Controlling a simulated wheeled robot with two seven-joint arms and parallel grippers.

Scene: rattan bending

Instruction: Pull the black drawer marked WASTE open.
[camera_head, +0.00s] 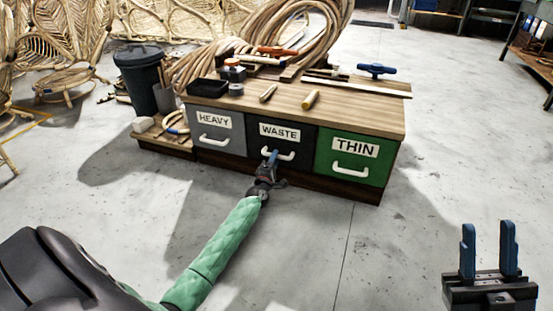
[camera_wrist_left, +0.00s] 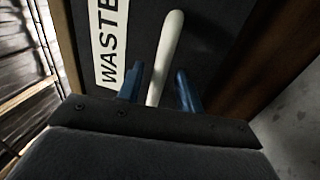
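The black drawer marked WASTE (camera_head: 295,136) is in the middle of the bench front, between the grey HEAVY drawer and the green THIN drawer. It looks closed, flush with its neighbours. Its white bar handle (camera_head: 284,156) is partly hidden by my left gripper (camera_head: 271,158) in the head view. In the left wrist view the white handle (camera_wrist_left: 166,50) runs between the two blue fingers of my left gripper (camera_wrist_left: 158,85), with gaps on both sides. The fingers are open around it. My right gripper (camera_head: 488,250) is open and empty at the lower right, far from the bench.
The HEAVY drawer (camera_head: 217,129) and THIN drawer (camera_head: 353,160) flank it. The wooden bench top (camera_head: 355,108) holds tools, a black tray (camera_head: 207,89) and coiled rattan (camera_head: 305,30). A dark bin (camera_head: 140,80) stands at left. The floor in front is clear.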

